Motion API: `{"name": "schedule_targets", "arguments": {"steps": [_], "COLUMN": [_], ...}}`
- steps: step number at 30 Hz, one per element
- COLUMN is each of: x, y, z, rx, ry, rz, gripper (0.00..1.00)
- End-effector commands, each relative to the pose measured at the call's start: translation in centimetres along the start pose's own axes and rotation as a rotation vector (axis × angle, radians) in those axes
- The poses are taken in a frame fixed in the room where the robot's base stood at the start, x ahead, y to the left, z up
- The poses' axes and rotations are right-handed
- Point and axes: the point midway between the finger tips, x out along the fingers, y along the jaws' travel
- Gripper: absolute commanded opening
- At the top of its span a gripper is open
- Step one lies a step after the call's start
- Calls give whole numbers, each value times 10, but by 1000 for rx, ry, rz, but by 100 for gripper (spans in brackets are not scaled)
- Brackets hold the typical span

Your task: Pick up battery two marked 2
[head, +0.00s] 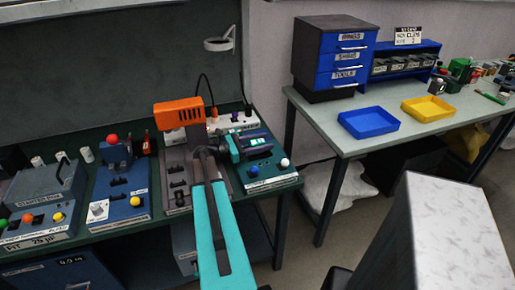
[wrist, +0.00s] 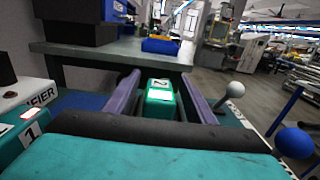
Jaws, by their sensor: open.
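Battery two, a green block with a white label marked 2 (wrist: 160,97), stands between the two purple fingers of my gripper (wrist: 159,78) in the wrist view. The fingers are open, one on each side of it, and I cannot tell whether either touches it. Its lower part is hidden behind the dark edge of my gripper. Another green block marked 1 (wrist: 27,138) is at the left edge of the wrist view.
A white-knobbed lever (wrist: 235,90) and a blue-knobbed lever (wrist: 294,142) stand right of my gripper in the wrist view. The orange device (head: 180,113) stands on the bench left of my gripper. A grey table with a blue tray (head: 369,122) and yellow tray (head: 428,108) is farther right.

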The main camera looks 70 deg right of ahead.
Motion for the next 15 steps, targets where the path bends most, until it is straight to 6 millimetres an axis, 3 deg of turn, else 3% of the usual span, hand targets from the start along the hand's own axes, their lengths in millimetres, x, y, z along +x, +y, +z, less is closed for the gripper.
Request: {"name": "schedule_targets", "arguments": {"steps": [6,15], "x": [17,18], "y": [0,0], "z": [0,0], "rx": [0,0], "ry": [0,-1], "rz": [0,1], "gripper": [50,50]}}
